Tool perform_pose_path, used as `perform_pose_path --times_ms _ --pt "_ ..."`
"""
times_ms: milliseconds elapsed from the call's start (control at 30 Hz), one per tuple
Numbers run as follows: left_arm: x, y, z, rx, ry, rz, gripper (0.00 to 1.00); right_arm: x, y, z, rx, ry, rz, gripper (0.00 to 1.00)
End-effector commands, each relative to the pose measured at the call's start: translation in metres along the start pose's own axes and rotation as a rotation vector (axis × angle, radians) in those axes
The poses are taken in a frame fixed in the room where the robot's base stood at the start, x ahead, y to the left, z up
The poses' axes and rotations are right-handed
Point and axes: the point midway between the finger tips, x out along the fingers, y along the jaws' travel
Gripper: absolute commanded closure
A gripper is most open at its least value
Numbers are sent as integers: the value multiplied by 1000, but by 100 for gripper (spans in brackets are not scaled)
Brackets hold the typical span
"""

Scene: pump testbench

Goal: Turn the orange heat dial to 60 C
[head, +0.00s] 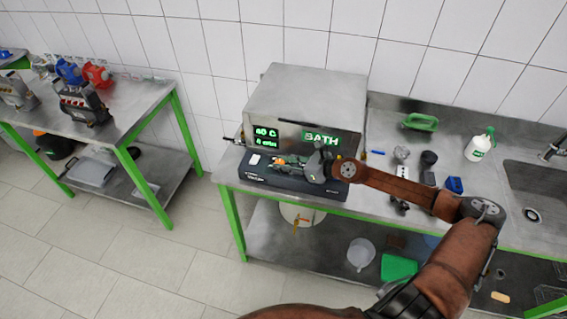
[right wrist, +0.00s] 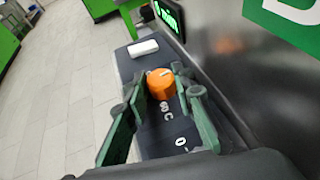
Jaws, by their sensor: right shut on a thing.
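The steel water bath (head: 320,98) stands on a bench, with a dark control panel (head: 258,178) along its front. Its green display (head: 265,137) appears to read 40 C on the upper line. My right gripper (head: 292,162) reaches in from the right, low over the panel. In the right wrist view the orange heat dial (right wrist: 162,86) sits between the fingertips of my right gripper (right wrist: 158,82), which is shut on it. A pale mark shows on the dial's top. Scale print, partly legible, lies on the panel beside it. My left gripper is not in view.
A white block-like part (right wrist: 143,48) sits on the panel beyond the dial. To the right on the bench are a green-handled item (head: 420,122), a white bottle (head: 480,145), a blue item (head: 455,185) and a sink (head: 535,185). Another bench (head: 130,105) stands at left.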

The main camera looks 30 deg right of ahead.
Motion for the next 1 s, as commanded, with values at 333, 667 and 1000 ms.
perform_pose_path --times_ms 333,667,1000 --pt "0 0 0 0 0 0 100 0 -1 0 -1 0 -2 100" --pt "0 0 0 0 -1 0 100 0 -1 0 -1 0 -2 100" --pt "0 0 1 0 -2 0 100 0 0 0 -1 0 0 69"
